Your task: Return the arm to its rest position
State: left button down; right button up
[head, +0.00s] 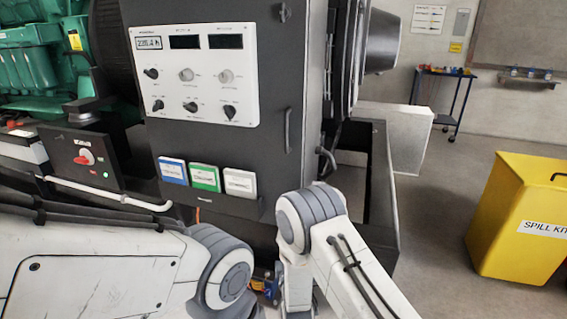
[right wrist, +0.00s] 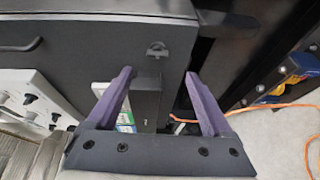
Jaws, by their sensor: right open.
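My right gripper (right wrist: 159,75) shows in the right wrist view with its two purple fingers apart and nothing between them. It is in front of the dark genset control cabinet (right wrist: 90,30), near a small metal latch (right wrist: 157,50); I cannot tell whether it touches anything. In the head view, my right arm comes in from the bottom right, bent in front of the cabinet (head: 270,60), and its gripper is out of sight. My left arm lies across the lower left of the head view; its gripper is not seen.
The cabinet carries a white control panel (head: 205,88) and blue, green and white card boxes (head: 205,177). A red rotary switch (head: 84,158) sits at left. A yellow spill kit bin (head: 520,220) stands right. An orange cable (right wrist: 270,106) runs along the floor.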

jog(key=s+d+r+m+g, duration=0.4)
jog(key=d+m+g, duration=0.3)
jog(key=d+m, duration=0.15)
jog(key=s+d+r+m+g, duration=0.1)
jog(key=s+d+m+g, duration=0.2)
jog(key=s, duration=0.4)
jog(key=s+d+r+m+g+h, duration=0.1)
jog(key=s+d+r+m+g, duration=0.2)
jog(key=s, duration=0.4)
jog(key=s+d+m+g, duration=0.2)
jog(key=s+m, duration=0.2)
jog(key=s, duration=0.3)
jog(key=s+a+r+n+g, duration=0.1)
jog(key=s+a+r+n, duration=0.25)
jog(key=s+a, duration=0.35)
jog(key=s+a+r+n+g, duration=0.2)
jog(key=s+a+n, duration=0.2)
jog(key=s+a, duration=0.3)
notch_tip(320, 180, up, 22)
jog(key=p, duration=2.2)
jog(key=shift+w+d+r+y, duration=0.2)
jog(key=shift+w+d+y, duration=0.1)
jog(key=shift+y, duration=0.1)
